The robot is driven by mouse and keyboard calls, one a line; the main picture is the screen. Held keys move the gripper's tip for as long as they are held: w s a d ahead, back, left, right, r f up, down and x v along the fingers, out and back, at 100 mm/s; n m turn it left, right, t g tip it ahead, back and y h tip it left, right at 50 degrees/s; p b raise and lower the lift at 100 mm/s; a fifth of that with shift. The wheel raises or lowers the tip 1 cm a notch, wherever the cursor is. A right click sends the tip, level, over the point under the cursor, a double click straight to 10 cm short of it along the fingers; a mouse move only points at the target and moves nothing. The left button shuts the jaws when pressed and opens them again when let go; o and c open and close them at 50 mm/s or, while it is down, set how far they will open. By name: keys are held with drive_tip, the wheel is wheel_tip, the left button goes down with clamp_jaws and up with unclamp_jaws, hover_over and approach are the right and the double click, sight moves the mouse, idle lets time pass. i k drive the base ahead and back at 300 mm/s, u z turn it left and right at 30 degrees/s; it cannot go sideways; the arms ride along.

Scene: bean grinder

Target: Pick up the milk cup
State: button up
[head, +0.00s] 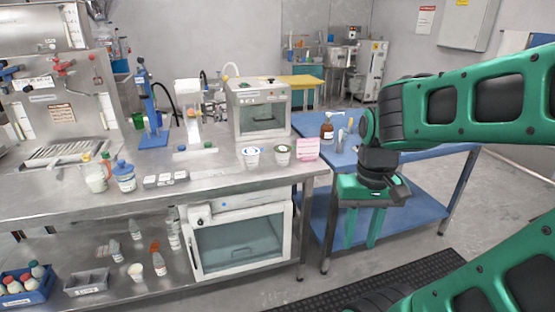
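Two small white cups stand side by side near the front right of the steel counter, one with a blue-marked top (251,157) and one with a dark green top (282,155). Their labels are too small to read, so I cannot tell which is the milk cup. Another small pale cup (136,271) stands on the lower shelf. My green gripper (361,243) points down, its two fingers apart with nothing between them. It is right of the counter cups, in front of the blue table, and touches none of them.
A pink box (306,149) stands right beside the green-topped cup. A white oven (258,108) is behind the cups. Jars (95,175) and a grey tray (166,178) are to the left. A blue table (420,155) holds a brown bottle (327,132).

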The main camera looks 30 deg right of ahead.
sight(282, 158)
drive_tip(key=u, duration=0.05)
drive_tip(key=i, duration=1)
drive_tip(key=z, duration=0.05)
